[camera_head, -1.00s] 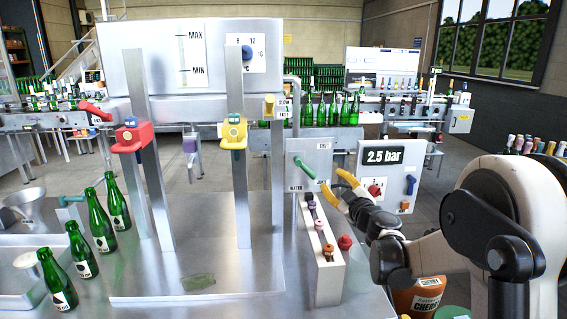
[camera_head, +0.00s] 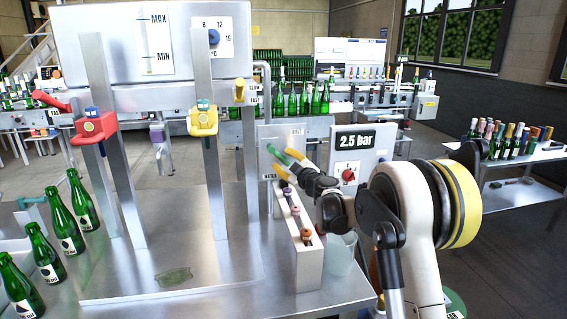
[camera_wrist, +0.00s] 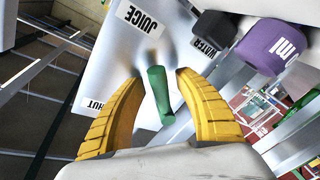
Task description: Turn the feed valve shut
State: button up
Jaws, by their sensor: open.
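The valve has a green lever (camera_head: 276,152) on a pale grey plate (camera_head: 300,140) at the middle of the head view. In the wrist view the green lever (camera_wrist: 159,92) stands out from the plate (camera_wrist: 108,58), which carries the labels JUICE, WATER and one partly hidden that looks like SHUT. My gripper (camera_head: 284,161) is at the lever, and its two yellow fingers (camera_wrist: 158,79) stand apart on either side of it. A gap shows beside the lever, so the fingers do not look closed on it. The lever's base is blurred.
A panel reading 2.5 bar (camera_head: 358,140) with a red knob stands just right of the valve plate. A white rack (camera_head: 308,262) with small coloured stoppers is below my gripper. A purple part (camera_wrist: 277,43) is close at the upper right of the wrist view. Green bottles (camera_head: 62,222) stand at left.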

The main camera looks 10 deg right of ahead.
aim_at(285, 146)
grip_shut()
jog(key=shift+r, duration=0.1)
jog(key=r+n+p, duration=0.1)
jog(key=d+r+n+g+p, duration=0.1)
jog(key=n+p, duration=0.1)
jog(key=shift+d+n+h, duration=0.1)
jog(key=shift+n+h, duration=0.2)
jog(key=shift+d+r+n+g+h+p, duration=0.2)
jog(key=shift+r+n+h+p, duration=0.25)
jog(key=shift+n+p, duration=0.5)
jog(key=shift+d+r+n+g+h+p, duration=0.1)
jog(key=shift+r+n+g+h+p, duration=0.15)
jog(key=shift+r+n+p, duration=0.65)
jog(key=shift+f+n, duration=0.3)
jog(key=shift+n, duration=0.05)
grip_release()
